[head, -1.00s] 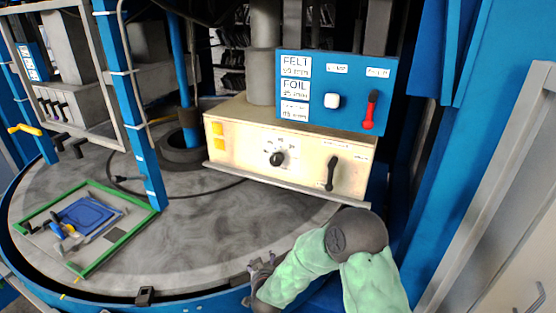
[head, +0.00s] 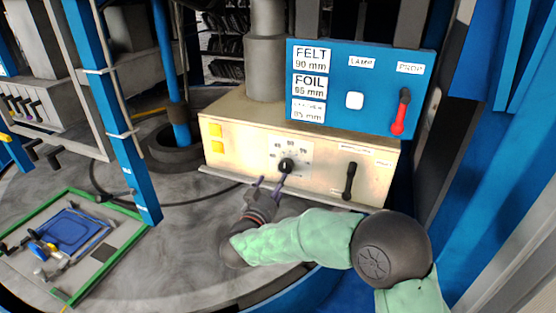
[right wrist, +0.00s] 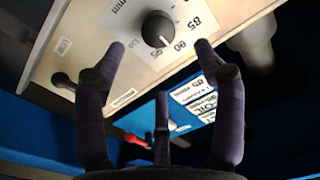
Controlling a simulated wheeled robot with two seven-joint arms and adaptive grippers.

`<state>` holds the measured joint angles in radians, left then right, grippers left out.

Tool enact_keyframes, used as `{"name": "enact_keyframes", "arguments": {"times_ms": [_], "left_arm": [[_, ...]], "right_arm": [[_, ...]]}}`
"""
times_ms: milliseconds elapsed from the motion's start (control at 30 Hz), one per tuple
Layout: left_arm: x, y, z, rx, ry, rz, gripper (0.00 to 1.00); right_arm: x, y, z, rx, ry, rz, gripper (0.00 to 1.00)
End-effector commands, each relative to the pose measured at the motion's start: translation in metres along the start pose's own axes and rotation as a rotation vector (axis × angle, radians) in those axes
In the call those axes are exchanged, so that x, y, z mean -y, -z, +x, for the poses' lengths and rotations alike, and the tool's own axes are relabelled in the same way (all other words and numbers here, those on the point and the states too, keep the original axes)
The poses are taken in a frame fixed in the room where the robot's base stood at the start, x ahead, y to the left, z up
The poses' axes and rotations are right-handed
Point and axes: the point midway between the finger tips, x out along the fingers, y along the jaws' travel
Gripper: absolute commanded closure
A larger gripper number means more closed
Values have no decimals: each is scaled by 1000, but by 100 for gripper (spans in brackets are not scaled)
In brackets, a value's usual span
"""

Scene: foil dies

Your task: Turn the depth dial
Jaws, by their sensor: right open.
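The depth dial (head: 287,165) is a black round knob with a pale mark, on a numbered scale on the front of a cream box (head: 225,160). In the right wrist view the dial (right wrist: 157,28) shows between and just beyond my fingertips, with 85 and 90 readable beside it. My right gripper (head: 271,182) is open and empty in front of the dial, reaching from below and left of it. In the wrist view its purple fingers (right wrist: 160,47) are spread apart, and I see no clear contact with the knob. My left gripper is not in view.
A black lever (head: 349,180) sits right of the dial. Above is a blue panel (head: 332,70) with FELT and FOIL labels, a white button (head: 354,100) and a red-handled lever (head: 399,115). A green-edged frame (head: 125,245) lies on the round table at left.

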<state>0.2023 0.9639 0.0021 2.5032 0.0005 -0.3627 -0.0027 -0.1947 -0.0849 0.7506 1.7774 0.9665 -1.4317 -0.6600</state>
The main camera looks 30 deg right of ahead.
Motion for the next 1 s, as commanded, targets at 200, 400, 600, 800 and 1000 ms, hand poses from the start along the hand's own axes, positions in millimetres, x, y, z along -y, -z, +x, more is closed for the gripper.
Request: {"name": "enact_keyframes", "arguments": {"times_ms": [200, 400, 600, 800, 1000], "left_arm": [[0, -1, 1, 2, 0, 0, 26], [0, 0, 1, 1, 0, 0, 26], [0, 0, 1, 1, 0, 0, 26], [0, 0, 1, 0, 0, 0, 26], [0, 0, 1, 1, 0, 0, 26]], "right_arm": [[-1, 0, 30, -1, -5, -1, 30], [-1, -1, 66, -1, -3, 0, 30], [0, -1, 92, 1, -1, -1, 30], [0, -1, 104, 1, 0, 0, 30], [0, 0, 105, 1, 1, 0, 30]]}}
